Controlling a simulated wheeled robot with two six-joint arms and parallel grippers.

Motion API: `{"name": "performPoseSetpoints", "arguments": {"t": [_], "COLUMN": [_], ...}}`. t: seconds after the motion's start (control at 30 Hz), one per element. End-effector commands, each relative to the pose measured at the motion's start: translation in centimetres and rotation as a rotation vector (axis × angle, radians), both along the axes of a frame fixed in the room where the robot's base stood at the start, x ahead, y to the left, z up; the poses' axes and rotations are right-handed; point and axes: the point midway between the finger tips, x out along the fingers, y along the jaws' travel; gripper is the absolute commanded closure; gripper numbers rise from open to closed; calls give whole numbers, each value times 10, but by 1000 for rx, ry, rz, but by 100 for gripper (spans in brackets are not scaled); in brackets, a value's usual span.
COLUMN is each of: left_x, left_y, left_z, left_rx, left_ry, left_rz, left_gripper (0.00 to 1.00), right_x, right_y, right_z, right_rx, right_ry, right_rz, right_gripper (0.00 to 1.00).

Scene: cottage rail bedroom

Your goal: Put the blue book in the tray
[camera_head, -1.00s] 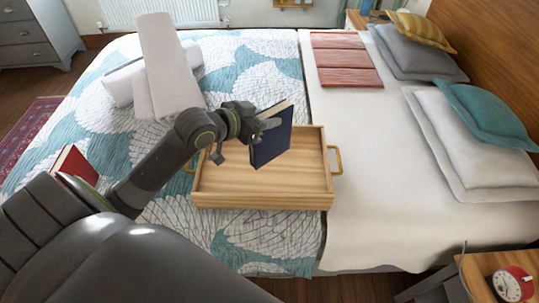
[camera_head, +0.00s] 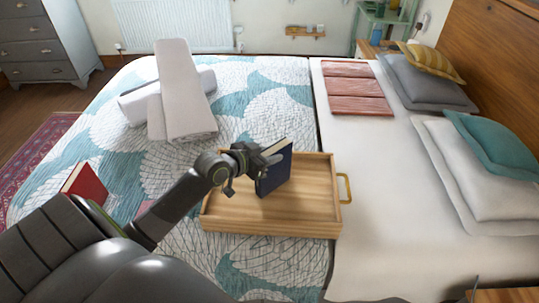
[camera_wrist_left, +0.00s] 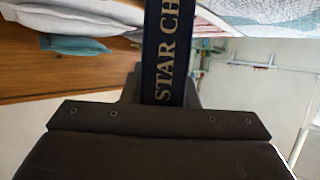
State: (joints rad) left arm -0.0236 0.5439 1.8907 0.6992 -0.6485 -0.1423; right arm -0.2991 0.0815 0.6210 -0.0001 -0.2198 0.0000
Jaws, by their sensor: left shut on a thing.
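The blue book (camera_head: 274,170) stands upright in my left gripper (camera_head: 264,160), which is shut on it. The book is over the wooden tray (camera_head: 312,205) on the bed; I cannot tell whether its lower edge touches the tray floor. In the left wrist view the dark spine of the blue book (camera_wrist_left: 164,50) shows gold letters "STAR CH" between the jaws. The tray has a brass handle at its right end. Its left end is partly hidden by my arm. My right gripper is not in view.
A red book (camera_head: 84,183) lies on the bed at left, partly behind my arm. White rolled towels (camera_head: 180,95) lie behind the tray. A folded pink blanket (camera_head: 352,88) and several pillows (camera_head: 490,175) are on the right. The white sheet right of the tray is clear.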

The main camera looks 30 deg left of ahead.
Motion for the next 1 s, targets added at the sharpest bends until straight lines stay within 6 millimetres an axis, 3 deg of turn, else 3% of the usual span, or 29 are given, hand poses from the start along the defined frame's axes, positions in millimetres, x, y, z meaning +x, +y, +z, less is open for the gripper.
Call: {"name": "performPoseSetpoints", "arguments": {"t": [0.3, 0.33, 0.5, 0.83, 1.0], "left_x": [0, 0, 0, 0, -20], "left_y": [-1, 0, 0, 0, 6], "left_z": [-2, -2, -2, 2, 9], "left_rx": [0, 0, 0, 1, 6], "left_ry": [-4, -1, 0, 0, 0], "left_rz": [-1, 0, -1, -1, -1], "left_gripper": [100, 70, 51, 51, 51], "right_x": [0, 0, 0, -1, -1], "right_y": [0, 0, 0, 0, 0], "right_z": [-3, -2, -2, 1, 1], "right_rx": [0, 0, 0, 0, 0], "right_ry": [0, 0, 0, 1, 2], "right_rz": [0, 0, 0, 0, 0], "right_gripper": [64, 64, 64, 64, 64]}}
